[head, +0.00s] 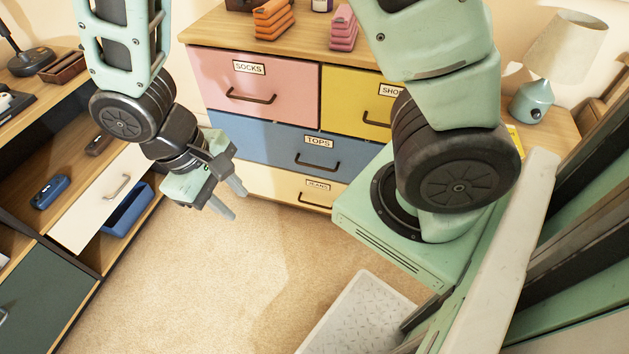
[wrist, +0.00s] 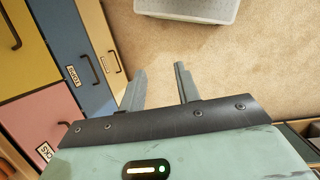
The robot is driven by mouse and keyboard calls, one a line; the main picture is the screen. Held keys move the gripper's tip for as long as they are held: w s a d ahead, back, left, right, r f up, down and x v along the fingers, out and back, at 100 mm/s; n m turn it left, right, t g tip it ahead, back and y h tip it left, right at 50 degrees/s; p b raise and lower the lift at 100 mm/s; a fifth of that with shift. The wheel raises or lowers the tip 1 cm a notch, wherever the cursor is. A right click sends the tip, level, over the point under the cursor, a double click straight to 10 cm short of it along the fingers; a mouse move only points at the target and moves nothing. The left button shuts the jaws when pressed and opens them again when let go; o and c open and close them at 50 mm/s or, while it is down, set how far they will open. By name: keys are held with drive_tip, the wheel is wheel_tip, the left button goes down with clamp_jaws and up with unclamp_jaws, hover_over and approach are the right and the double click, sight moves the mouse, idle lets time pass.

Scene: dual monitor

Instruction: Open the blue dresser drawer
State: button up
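The blue drawer (head: 270,146) is labelled TOPS and spans the dresser's width below the pink and yellow drawers. Its front looks flush, so it appears closed. Its dark bar handle (head: 323,165) is right of centre, under the label. My gripper (head: 237,205) is in front of the dresser's lower left, apart from the drawer and to the left of and lower than the handle in the picture. In the wrist view my gripper's fingers (wrist: 160,68) are spread with nothing between them. The blue drawer (wrist: 78,35) shows at the upper left there.
The dresser also has a pink drawer (head: 255,84), a yellow drawer (head: 352,103) and a cream drawer (head: 275,185). A wooden shelf unit (head: 80,185) stands at left. A pale tray (head: 360,315) lies on the carpet. Carpet before the dresser is otherwise clear.

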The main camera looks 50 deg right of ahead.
drive_tip(key=w+d+f+m+h+b, duration=0.1)
drive_tip(key=w+d+f+h+b, duration=0.35)
drive_tip(key=f, duration=0.75)
drive_tip(key=w+d+f+m+h+b, duration=0.1)
drive_tip(key=d+f+m+b, duration=0.1)
drive_tip(key=d+f+b, duration=0.75)
drive_tip(key=t+h+b, duration=0.2)
drive_tip(key=h+b, duration=0.6)
approach(316, 166)
drive_tip(key=shift+t, duration=0.3)
drive_tip(key=shift+s+d+f+b, duration=0.1)
drive_tip(key=shift+d+f+b, duration=0.5)
drive_tip(key=shift+d, duration=1.1)
drive_tip(key=shift+d+f+b, duration=0.25)
drive_tip(key=shift+d+b, duration=0.7)
drive_tip(key=shift+d, duration=0.75)
drive_tip(key=shift+s+d+f+b, duration=0.1)
drive_tip(key=shift+d+f+b, duration=0.5)
drive_tip(key=shift+d, duration=1.05)
drive_tip(key=shift+r, duration=0.25)
clamp_jaws()
